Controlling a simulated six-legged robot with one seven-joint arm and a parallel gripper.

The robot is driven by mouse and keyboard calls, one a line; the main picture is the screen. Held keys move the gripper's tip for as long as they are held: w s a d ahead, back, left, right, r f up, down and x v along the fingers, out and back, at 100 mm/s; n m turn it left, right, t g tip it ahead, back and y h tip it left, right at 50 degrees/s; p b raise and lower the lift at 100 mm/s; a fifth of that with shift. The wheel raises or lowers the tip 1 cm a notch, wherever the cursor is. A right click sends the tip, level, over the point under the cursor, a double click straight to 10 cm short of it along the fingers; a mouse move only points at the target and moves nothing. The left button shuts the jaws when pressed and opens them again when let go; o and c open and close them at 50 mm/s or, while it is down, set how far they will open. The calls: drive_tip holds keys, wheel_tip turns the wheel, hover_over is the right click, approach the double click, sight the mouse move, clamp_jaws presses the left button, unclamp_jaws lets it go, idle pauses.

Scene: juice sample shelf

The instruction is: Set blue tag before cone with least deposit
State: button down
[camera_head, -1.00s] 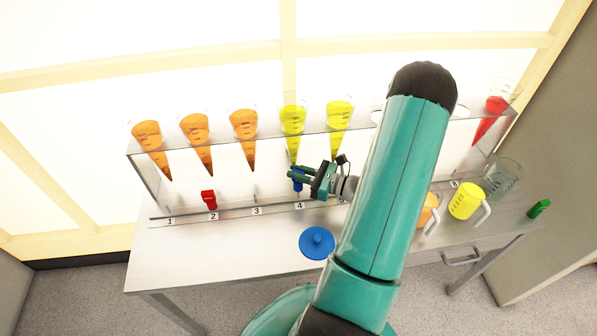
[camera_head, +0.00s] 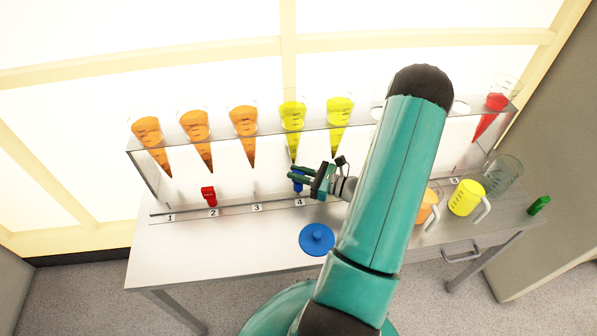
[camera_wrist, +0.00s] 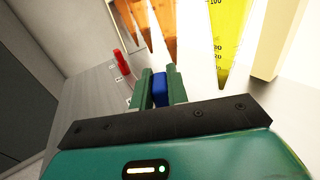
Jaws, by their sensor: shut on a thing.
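The blue tag (camera_head: 297,182) is between the fingers of my gripper (camera_head: 302,176), at the rack position marked 4. In the wrist view the blue tag (camera_wrist: 159,88) shows between the two green fingers of my gripper (camera_wrist: 160,90), which is shut on it. Whether the tag touches the shelf cannot be told. The cones hang in a clear rack: orange cones (camera_head: 195,128) at the left, yellow cones (camera_head: 292,117) in the middle and a red cone (camera_head: 490,115) at the far right. Deposits in the cone tips are too small to judge. My arm hides part of the rack.
A red tag (camera_head: 209,196) stands near number 2. An orange jug (camera_head: 427,206), a yellow jug (camera_head: 465,198), a clear beaker (camera_head: 503,175) and a green tag (camera_head: 539,205) are at the right.

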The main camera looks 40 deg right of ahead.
drive_tip(key=shift+f, duration=0.85)
idle(0.5)
drive_tip(key=c, duration=1.3)
unclamp_jaws()
drive_tip(key=v, duration=0.7)
drive_tip(key=shift+s+d, duration=0.15)
drive_tip(key=shift+s, duration=0.1)
